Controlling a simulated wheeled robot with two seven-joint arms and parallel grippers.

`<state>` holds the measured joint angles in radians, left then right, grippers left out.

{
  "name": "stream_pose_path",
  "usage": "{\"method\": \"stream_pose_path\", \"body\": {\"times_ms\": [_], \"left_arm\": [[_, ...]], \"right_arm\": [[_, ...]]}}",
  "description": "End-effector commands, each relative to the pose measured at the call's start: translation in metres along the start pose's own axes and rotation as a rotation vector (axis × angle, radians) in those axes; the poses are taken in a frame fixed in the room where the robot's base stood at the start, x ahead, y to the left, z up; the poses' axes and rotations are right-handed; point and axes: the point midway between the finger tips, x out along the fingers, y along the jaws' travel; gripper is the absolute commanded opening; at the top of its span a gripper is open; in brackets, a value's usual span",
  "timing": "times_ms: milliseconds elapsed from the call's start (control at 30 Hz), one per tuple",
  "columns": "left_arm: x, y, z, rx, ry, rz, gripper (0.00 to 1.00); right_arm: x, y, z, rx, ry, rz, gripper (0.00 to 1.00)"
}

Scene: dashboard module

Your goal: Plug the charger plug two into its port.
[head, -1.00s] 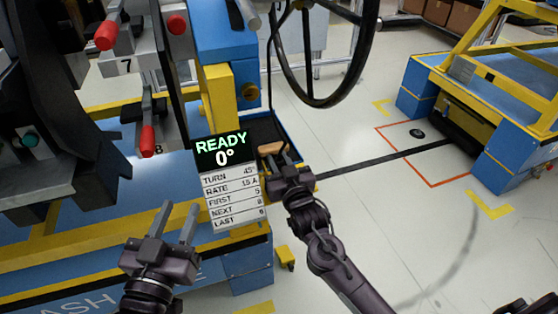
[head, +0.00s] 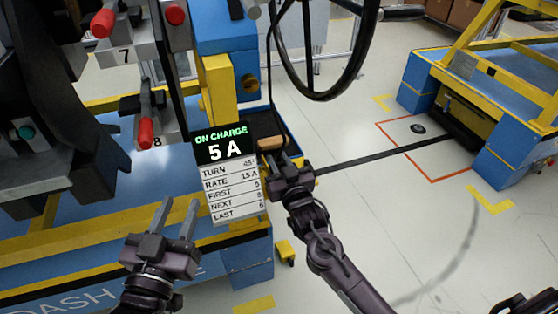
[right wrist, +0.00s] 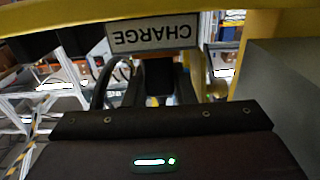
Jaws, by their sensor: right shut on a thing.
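In the right wrist view a dark block (right wrist: 158,80), which I take to be the charger plug, stands upright below an upside-down CHARGE label (right wrist: 153,35). How deep it sits in its port I cannot tell. My right gripper (head: 280,157) is shut on it beside the sign on the blue and yellow stand; its fingers are hard to make out in the wrist view. A display (head: 223,145) reads ON CHARGE, 5 A. My left gripper (head: 176,218) is open and empty, in front of the blue bench.
A grey card (head: 232,190) listing turn, rate and order hangs under the display. Red-handled clamps (head: 145,132) stand at upper left. A black steering wheel (head: 320,90) is above. A blue and yellow cart (head: 480,120) stands right.

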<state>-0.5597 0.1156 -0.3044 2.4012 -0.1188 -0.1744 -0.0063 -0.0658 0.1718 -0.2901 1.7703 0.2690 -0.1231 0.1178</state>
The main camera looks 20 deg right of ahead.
Motion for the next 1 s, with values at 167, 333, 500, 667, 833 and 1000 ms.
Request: {"method": "stream_pose_path", "body": {"times_ms": [167,333,500,667,833,1000], "left_arm": [[0.0,0.0,0.0,0.0,0.0,0.0,0.36],[0.0,0.0,0.0,0.0,0.0,0.0,0.36],[0.0,0.0,0.0,0.0,0.0,0.0,0.36],[0.0,0.0,0.0,0.0,0.0,0.0,0.36],[0.0,0.0,-0.004,0.0,0.0,0.0,0.36],[0.001,0.0,-0.011,0.0,0.0,0.0,0.36]], "right_arm": [[0.0,0.0,0.0,0.0,0.001,0.0,0.4],[0.0,-0.002,0.0,0.001,0.001,-0.004,0.49],[0.0,-0.003,0.0,0.002,0.001,-0.008,0.49],[-0.001,-0.005,0.001,0.002,-0.001,-0.01,0.49],[-0.013,-0.005,0.001,0.003,-0.003,-0.011,0.49],[-0.042,-0.003,0.001,0.003,-0.006,-0.009,0.49]]}}
